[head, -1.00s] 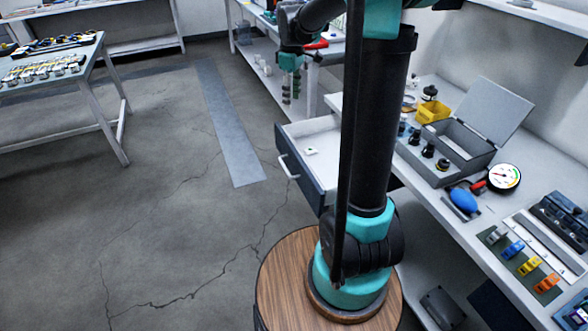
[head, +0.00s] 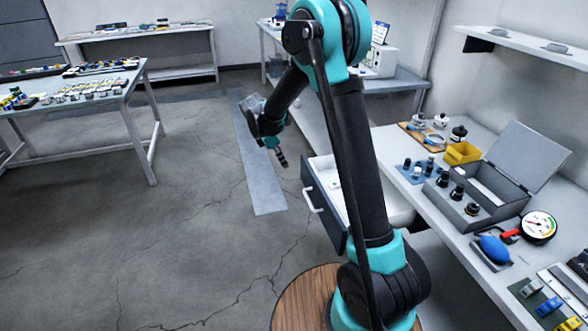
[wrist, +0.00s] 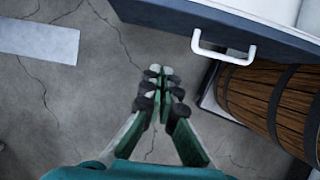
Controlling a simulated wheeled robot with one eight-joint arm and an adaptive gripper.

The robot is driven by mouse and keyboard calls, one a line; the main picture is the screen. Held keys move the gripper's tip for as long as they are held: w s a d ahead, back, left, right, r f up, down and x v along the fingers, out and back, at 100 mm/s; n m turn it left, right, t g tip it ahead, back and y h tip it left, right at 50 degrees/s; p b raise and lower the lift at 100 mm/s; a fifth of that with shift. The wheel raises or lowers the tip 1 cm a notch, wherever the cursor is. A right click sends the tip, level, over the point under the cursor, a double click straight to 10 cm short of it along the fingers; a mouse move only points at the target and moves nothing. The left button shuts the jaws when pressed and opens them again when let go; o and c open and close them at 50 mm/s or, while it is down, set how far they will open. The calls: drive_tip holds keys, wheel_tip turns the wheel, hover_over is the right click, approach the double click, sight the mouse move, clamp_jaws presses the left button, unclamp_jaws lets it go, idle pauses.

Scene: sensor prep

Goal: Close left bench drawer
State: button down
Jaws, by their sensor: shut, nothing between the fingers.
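The left bench drawer (head: 326,208) is pulled open from the bench, with its dark front and white handle (head: 314,200) facing left in the head view. My arm hides part of its inside. In the wrist view the drawer front (wrist: 200,22) crosses the top, with the handle (wrist: 222,52) at upper right of the fingers. My gripper (head: 282,157) is in the air to the left of the drawer front, apart from it. In the wrist view the fingertips (wrist: 160,76) are together with nothing between them.
The bench top (head: 455,240) holds an open grey case (head: 480,190), a yellow bin (head: 462,153), a gauge (head: 538,227) and a blue bulb (head: 494,249). A table (head: 130,95) stands at far left. The floor left of the drawer is clear. My wooden barrel-like base fills the wrist view's right side.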

drive_tip(key=w+d+f, duration=0.1)
drive_tip(key=d+f, duration=0.6)
drive_tip(key=f, duration=0.1)
drive_tip(key=shift+w+f, duration=0.25)
drive_tip(key=shift+d, duration=0.2)
drive_tip(key=w+d, duration=0.2)
drive_tip(key=d, duration=0.7)
drive_tip(key=w+d, duration=0.2)
drive_tip(key=d, duration=0.6)
drive_tip(key=w+d, duration=0.1)
drive_tip(key=d, duration=0.8)
drive_tip(key=shift+w+d, duration=0.35)
drive_tip(key=shift+w, duration=0.05)
drive_tip(key=shift+d, duration=0.15)
